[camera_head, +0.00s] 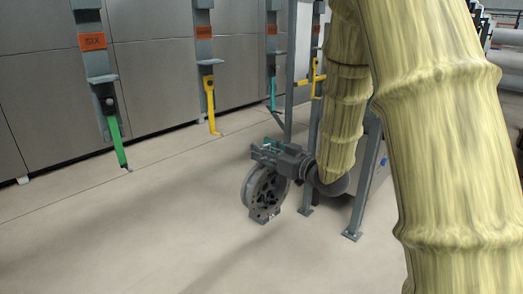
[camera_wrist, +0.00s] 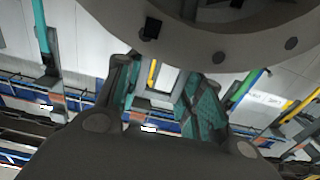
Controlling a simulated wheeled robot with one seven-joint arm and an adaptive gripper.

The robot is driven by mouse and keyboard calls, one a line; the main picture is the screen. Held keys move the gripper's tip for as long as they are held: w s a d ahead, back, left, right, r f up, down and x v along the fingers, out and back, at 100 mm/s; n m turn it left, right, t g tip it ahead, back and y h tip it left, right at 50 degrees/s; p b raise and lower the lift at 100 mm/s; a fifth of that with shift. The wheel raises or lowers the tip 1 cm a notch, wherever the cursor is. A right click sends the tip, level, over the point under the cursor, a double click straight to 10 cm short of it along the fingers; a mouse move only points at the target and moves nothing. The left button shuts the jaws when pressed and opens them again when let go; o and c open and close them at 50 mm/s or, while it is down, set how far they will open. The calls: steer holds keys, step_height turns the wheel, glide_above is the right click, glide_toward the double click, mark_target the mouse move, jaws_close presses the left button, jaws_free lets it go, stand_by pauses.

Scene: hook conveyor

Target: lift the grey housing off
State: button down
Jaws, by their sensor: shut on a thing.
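The grey housing (camera_head: 266,191) is a round ring with holes and a flat foot. In the head view it hangs just below and left of my gripper (camera_head: 268,154), apart from the visible hooks. In the wrist view its curved rim (camera_wrist: 205,32) fills the top, beyond the teal finger pads of my gripper (camera_wrist: 160,75). My gripper is shut on the housing. The exact contact between pads and housing is hard to see.
A green hook (camera_head: 118,143), a yellow hook (camera_head: 210,106) and a teal hook (camera_head: 273,94) hang empty on carriers along the wall. Grey frame posts (camera_head: 364,180) stand right of the gripper, close to my arm. The floor at left is clear.

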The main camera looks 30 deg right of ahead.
steer(key=shift+s+d+r, duration=0.1)
steer(key=shift+s+d, duration=0.15)
steer(key=shift+s, duration=0.35)
steer(key=shift+s, duration=0.1)
steer(key=v, duration=0.7)
steer(key=shift+p, duration=0.3)
steer(key=shift+a, duration=0.1)
